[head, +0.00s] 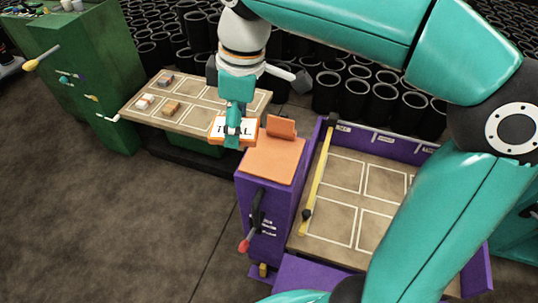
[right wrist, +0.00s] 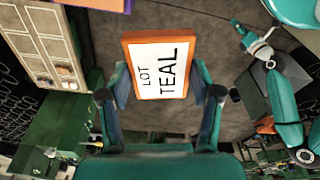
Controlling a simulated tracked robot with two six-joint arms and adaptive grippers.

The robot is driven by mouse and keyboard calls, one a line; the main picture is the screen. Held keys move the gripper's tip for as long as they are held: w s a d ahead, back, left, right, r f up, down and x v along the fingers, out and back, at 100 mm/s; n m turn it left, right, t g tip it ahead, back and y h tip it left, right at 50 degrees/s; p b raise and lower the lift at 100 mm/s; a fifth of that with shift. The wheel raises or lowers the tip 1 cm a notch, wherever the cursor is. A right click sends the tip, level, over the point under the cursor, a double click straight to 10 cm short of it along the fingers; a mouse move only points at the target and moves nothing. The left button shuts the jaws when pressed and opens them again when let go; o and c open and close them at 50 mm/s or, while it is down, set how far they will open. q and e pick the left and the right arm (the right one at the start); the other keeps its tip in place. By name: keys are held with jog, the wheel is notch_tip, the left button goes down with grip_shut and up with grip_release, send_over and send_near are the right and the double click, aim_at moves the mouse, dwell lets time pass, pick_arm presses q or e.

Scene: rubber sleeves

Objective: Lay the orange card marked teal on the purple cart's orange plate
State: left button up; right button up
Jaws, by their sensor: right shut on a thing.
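My right gripper (head: 234,138) is shut on the orange card (head: 217,128). In the right wrist view the card (right wrist: 160,68) shows a white face with "LOT TEAL" between the two fingers. In the head view the card is just left of the far end of the orange plate (head: 272,160), apparently above it; the exact height is unclear. The plate tops the purple cart (head: 262,205) and has a raised orange piece at its far end. A teal arm, apparently my left, ends in a small gripper (right wrist: 240,29) in the right wrist view; its jaws are unclear.
A wooden-topped table (head: 190,103) at the left bears several small cards or blocks in outlined cells. The purple cart's tray (head: 345,205) has empty outlined cells and a yellow bar (head: 319,180) along its left side. A red-tipped lever (head: 244,245) sticks out at the cart's front.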

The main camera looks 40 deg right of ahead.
jog(key=shift+s+d, duration=0.25)
jog(key=w+d+f+m+b, duration=0.1)
jog(key=w+d+f+b, duration=0.15)
jog(key=d, duration=0.35)
jog(key=w+d+f+m+b, duration=0.2)
jog(key=w+d, duration=0.1)
jog(key=d, duration=0.4)
jog(key=b, duration=0.1)
send_over(271, 159)
jog(key=f, duration=1.4)
jog(key=shift+s+d+f, duration=0.1)
jog(key=shift+s+f, duration=0.05)
jog(key=shift+s, duration=0.05)
jog(key=shift+f, duration=2.5)
